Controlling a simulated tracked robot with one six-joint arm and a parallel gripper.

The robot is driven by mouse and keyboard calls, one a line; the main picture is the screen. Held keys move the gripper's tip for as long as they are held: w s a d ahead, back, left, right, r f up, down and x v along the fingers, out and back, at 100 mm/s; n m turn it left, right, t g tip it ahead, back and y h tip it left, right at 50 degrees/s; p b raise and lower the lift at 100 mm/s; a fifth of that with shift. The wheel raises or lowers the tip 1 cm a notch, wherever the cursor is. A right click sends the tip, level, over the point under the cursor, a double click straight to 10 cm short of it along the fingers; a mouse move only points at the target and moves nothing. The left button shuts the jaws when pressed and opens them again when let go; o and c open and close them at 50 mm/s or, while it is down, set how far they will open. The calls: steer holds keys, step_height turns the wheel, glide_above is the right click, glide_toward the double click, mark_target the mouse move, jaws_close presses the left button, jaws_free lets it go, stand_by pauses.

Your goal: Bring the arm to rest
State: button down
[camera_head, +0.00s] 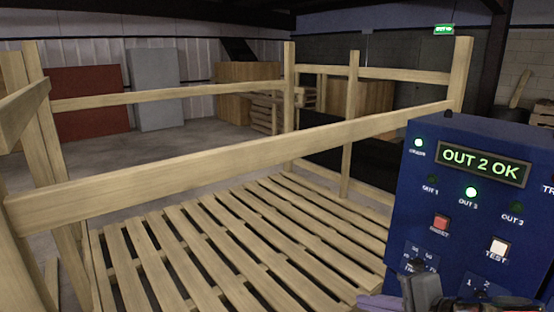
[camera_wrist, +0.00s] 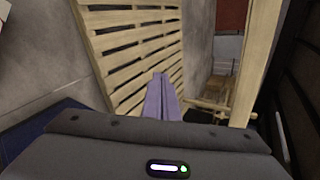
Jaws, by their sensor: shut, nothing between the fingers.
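My gripper shows in the wrist view (camera_wrist: 162,98) as two purple fingers pressed together, with nothing between them. In the head view only a part of the gripper (camera_head: 380,302) shows at the bottom edge, low in front of the blue control panel (camera_head: 425,205). The panel's display (camera_head: 484,164) reads "OUT 2 OK". The lamp above OUT 2 (camera_head: 471,192) is lit, and so is a lamp at the panel's upper left (camera_head: 418,143). The rest of my arm is mostly out of the head view.
A wooden frame with a front rail (camera_head: 200,172) surrounds a slatted pallet floor (camera_head: 240,240) left of the panel. The slats also show in the wrist view (camera_wrist: 135,50). A wooden post (camera_wrist: 257,60) stands right of the fingers. Grey and red cabinets stand far back.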

steer(key=s+a+f+n+g+h, duration=0.2)
steer(key=s+a+f+n+g, duration=0.15)
steer(key=s+a+n, duration=0.3)
steer(key=s+d+r+n+h, duration=0.2)
steer(key=s+d+n+h, duration=0.1)
steer(key=n, duration=0.4)
steer(key=shift+s+d+r+h, duration=0.15)
steer(key=shift+s+h, duration=0.65)
steer(key=shift+s, duration=0.25)
steer(key=shift+g, duration=0.25)
stand_by(0.7)
